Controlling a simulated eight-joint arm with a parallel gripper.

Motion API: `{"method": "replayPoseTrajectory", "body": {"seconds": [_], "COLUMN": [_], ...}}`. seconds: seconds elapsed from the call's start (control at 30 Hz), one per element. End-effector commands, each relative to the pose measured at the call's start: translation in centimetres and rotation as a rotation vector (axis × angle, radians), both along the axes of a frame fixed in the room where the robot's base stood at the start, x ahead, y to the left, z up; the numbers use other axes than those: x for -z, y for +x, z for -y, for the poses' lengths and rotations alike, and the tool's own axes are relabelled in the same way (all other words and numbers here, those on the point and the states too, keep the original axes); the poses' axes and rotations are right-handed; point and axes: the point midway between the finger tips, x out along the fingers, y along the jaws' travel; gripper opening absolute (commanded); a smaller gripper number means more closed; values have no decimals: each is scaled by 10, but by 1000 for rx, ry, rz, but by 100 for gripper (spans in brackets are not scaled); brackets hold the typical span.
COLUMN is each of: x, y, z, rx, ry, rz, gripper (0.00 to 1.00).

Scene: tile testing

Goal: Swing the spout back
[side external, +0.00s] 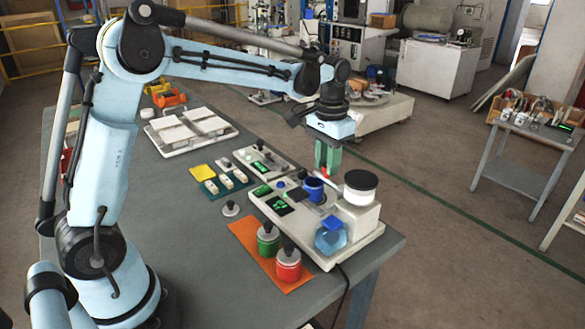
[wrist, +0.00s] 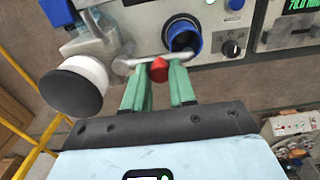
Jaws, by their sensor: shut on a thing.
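The spout (wrist: 140,63) is a thin metal tube. In the wrist view it runs from a pivot beside the white dispenser with a black lid (wrist: 75,85) to the mouth of the blue cup (wrist: 183,35). A red knob (wrist: 159,69) sits on the spout. My gripper (wrist: 160,75) has its green fingers on either side of the knob, shut on it. In the side view my gripper (side external: 327,166) points down between the blue cup (side external: 313,190) and the dispenser (side external: 360,188). The spout is mostly hidden there.
The machine's pale base (side external: 340,240) carries a blue-capped bottle (side external: 331,236) and lit displays. Green (side external: 268,239) and red (side external: 288,264) jars stand on an orange mat (side external: 248,236). A second panel unit (side external: 262,163) lies behind. The grey table (side external: 190,200) has free room at left.

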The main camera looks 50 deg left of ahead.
Motion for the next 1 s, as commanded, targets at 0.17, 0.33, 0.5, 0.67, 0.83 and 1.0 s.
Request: {"method": "replayPoseTrajectory", "body": {"seconds": [0.17, 0.33, 0.5, 0.67, 0.83, 1.0], "x": [0, 0, 0, 0, 0, 0], "y": [8, 12, 12, 13, 18, 25], "z": [2, 3, 3, 3, 6, 9], "rx": [0, 0, 0, 1, 2, 2], "ry": [-1, -2, -2, -3, -4, -5], "rz": [2, 2, 3, 3, 3, 2], "gripper": [3, 3, 3, 3, 3, 3]}}
